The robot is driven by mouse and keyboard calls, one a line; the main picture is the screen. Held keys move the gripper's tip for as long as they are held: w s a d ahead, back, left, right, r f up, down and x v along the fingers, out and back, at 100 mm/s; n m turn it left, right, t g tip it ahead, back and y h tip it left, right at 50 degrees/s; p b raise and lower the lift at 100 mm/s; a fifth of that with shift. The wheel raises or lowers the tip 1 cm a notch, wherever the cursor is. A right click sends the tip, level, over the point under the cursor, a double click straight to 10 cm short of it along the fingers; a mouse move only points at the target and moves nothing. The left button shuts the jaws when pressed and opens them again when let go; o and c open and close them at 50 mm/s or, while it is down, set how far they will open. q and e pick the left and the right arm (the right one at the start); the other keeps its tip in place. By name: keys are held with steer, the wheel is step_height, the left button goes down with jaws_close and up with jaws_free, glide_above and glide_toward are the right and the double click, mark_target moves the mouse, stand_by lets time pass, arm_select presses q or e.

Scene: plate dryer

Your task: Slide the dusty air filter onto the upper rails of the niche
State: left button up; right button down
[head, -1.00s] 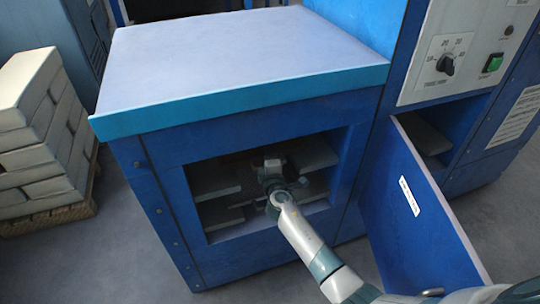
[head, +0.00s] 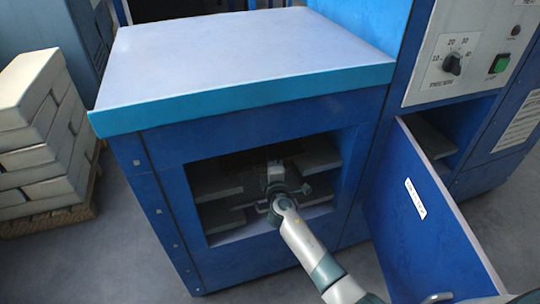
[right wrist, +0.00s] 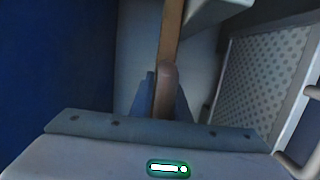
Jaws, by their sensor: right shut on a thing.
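The niche is the square opening in the blue cabinet front (head: 160,240). Pale ledges show inside, one at the left (head: 215,189) and one at the upper right (head: 320,153). My right gripper (head: 274,172) is inside the opening, its fingertips hidden in the head view. In the right wrist view the gripper (right wrist: 166,92) is shut on a narrow brown bar (right wrist: 171,35), which seems to be the dusty air filter's frame seen edge-on. The filter's face and its contact with the rails cannot be made out. My left gripper is out of view.
A blue panel (head: 425,215) with a white label stands angled at the right, close to my right arm. A control panel (head: 470,50) is behind it. Stacked pale blocks (head: 45,125) stand at the left. The cabinet top (head: 240,60) is clear.

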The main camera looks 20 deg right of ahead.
steer(key=shift+r, duration=0.1)
steer(key=c, duration=1.6)
jaws_free()
steer(key=shift+s, duration=0.1)
